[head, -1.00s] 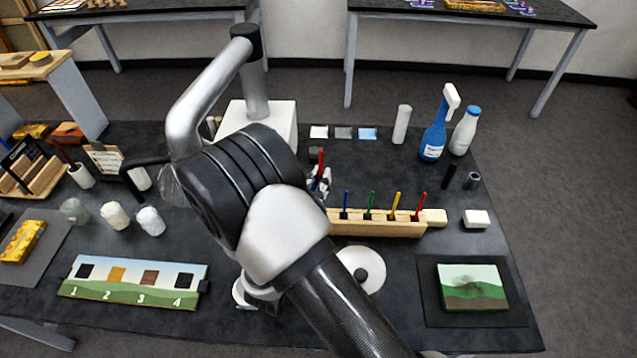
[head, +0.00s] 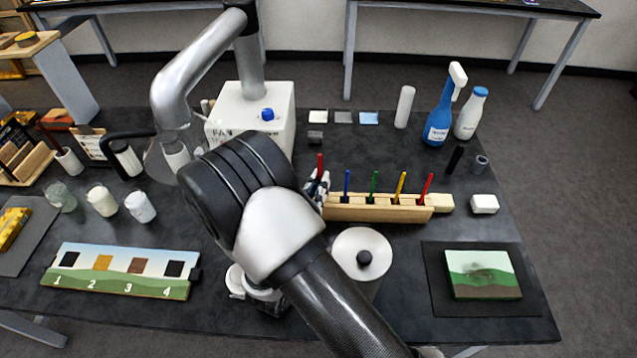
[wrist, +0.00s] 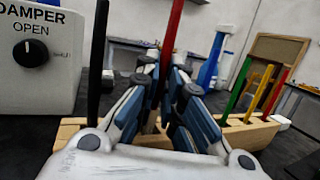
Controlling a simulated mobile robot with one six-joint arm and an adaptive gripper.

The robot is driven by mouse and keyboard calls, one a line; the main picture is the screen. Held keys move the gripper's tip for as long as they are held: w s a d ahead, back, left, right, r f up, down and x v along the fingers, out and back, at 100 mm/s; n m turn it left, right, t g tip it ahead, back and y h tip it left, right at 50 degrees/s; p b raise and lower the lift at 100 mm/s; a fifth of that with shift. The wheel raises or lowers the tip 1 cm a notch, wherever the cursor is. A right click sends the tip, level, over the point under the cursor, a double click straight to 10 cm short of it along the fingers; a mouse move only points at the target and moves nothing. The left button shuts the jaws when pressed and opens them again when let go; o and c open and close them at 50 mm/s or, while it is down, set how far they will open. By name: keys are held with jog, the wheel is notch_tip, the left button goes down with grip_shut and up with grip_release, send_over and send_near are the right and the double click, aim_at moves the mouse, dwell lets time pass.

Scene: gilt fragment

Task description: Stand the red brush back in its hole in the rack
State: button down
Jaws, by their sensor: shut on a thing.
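My gripper (head: 318,188) is shut on a red brush (head: 320,166), holding it near the left end of the wooden rack (head: 375,214). The brush (wrist: 172,50) stands nearly upright between the blue-grey fingers (wrist: 163,105) in the wrist view. The rack (wrist: 70,130) shows behind and beside the fingers there. The brush's lower end is hidden, so I cannot tell whether it is in a hole. The rack holds a blue brush (head: 346,184), a green brush (head: 373,186), a yellow brush (head: 399,187) and another red brush (head: 426,188) at its right.
A white box (head: 250,125) with a blue knob stands behind my arm. A lidded round container (head: 362,250) stands in front of the rack. A blue spray bottle (head: 440,118) and white bottle (head: 470,115) stand back right.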

jog(key=c, duration=1.7)
grip_release()
jog(key=shift+o, duration=0.2)
jog(key=v, duration=1.2)
